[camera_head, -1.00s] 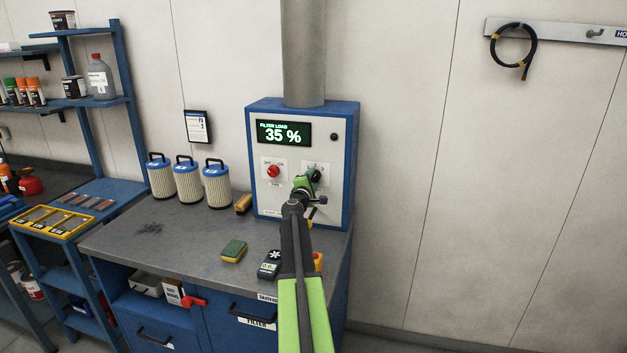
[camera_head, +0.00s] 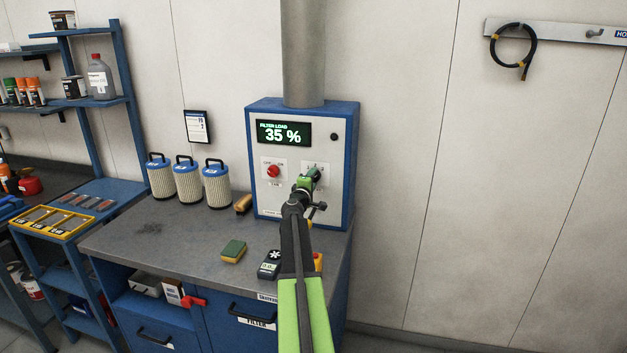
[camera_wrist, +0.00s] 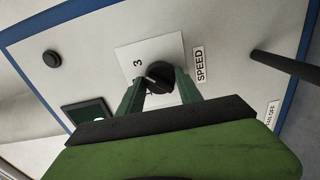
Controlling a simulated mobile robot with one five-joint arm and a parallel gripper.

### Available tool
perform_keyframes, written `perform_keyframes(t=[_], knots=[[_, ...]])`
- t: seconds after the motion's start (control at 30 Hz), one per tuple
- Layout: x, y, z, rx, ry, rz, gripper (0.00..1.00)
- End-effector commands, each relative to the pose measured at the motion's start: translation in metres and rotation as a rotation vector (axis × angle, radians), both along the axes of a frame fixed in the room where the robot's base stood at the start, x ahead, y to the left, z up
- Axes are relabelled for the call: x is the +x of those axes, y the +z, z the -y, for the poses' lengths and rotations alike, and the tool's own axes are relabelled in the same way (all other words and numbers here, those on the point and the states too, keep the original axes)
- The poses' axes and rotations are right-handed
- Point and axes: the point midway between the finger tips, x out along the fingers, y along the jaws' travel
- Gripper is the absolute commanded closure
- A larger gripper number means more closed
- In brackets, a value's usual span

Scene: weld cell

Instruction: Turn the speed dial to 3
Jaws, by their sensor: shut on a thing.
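The speed dial (camera_wrist: 160,78) is a round black knob on a white plate beside a SPEED label (camera_wrist: 199,64), on the front of the blue and white filter unit (camera_head: 341,160). My gripper (camera_wrist: 161,82) has its green fingers on both sides of the dial, shut on it. A light mark on the dial points leftward in the wrist view. The printed 3 (camera_wrist: 138,63) shows up and left of the dial. Other scale marks are partly hidden by the fingers. In the head view my gripper (camera_head: 311,179) covers most of the dial.
A red knob (camera_head: 273,171) sits left of the dial. The display (camera_head: 284,133) above reads FILTER LOAD 35 %. A dark rod-like part (camera_wrist: 285,67) sticks out beside the SPEED label. Filter cartridges (camera_head: 188,181), a sponge (camera_head: 233,251) and a meter (camera_head: 270,264) stand on the bench.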

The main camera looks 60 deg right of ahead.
Motion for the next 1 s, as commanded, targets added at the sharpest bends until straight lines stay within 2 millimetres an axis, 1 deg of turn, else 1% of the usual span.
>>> perform_keyframes(t=[0.07, 0.1, 0.27, 0.53, 0.67, 0.77, 1.0], knots=[[0.001, -0.001, -0.001, 0.002, 0.001, 0.003, 0.98], [0.001, -0.001, -0.001, 0.002, 0.001, 0.003, 0.57], [0.000, -0.001, -0.001, 0.002, 0.001, 0.002, 0.36], [0.000, 0.000, -0.001, 0.000, 0.000, 0.000, 0.36], [-0.004, 0.000, -0.011, 0.000, 0.000, 0.000, 0.36], [-0.012, 0.000, -0.032, 0.000, 0.000, 0.000, 0.36], [-0.032, 0.000, -0.099, 0.000, 0.002, 0.000, 0.36]])
